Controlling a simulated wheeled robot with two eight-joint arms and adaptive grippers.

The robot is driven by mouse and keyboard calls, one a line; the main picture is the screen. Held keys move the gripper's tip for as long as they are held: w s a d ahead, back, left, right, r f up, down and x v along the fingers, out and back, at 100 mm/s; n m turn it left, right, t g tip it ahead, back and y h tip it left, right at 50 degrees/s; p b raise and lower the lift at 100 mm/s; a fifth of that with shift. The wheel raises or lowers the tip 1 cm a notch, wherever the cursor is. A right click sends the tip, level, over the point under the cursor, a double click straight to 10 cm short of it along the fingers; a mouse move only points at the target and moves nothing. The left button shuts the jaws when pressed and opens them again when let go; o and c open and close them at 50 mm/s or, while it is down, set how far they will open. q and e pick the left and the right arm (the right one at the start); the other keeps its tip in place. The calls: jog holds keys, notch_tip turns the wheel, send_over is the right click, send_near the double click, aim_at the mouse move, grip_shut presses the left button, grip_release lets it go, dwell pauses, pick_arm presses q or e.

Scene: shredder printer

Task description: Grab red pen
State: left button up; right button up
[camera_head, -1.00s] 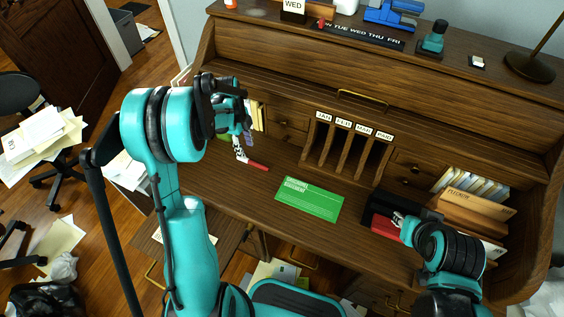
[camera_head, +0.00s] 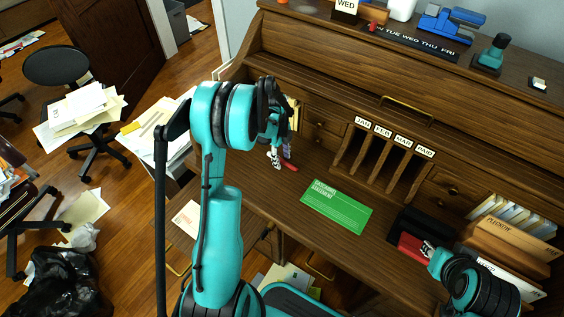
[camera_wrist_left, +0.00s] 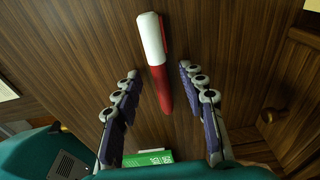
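The red pen, with a white end, lies on the wooden desk. In the left wrist view the pen (camera_wrist_left: 160,75) lies between the two spread fingers of my left gripper (camera_wrist_left: 158,71), touching neither as far as I can see. Its white end reaches past the fingertips. In the head view a red part of the pen (camera_head: 290,166) shows beside my left gripper (camera_head: 279,157), which points down at the desk; the rest is hidden. My right gripper (camera_head: 428,249) is at the right, by a red object (camera_head: 411,246); its finger opening is unclear.
A green statement sheet (camera_head: 337,207) lies mid-desk. Wooden slots (camera_head: 388,165) with month labels stand behind it. A black tray (camera_head: 418,224) and brown boxes (camera_head: 509,238) are at the right. Bare desk (camera_head: 270,195) lies in front of the left gripper.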

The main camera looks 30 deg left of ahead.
pick_arm(q)
grip_shut()
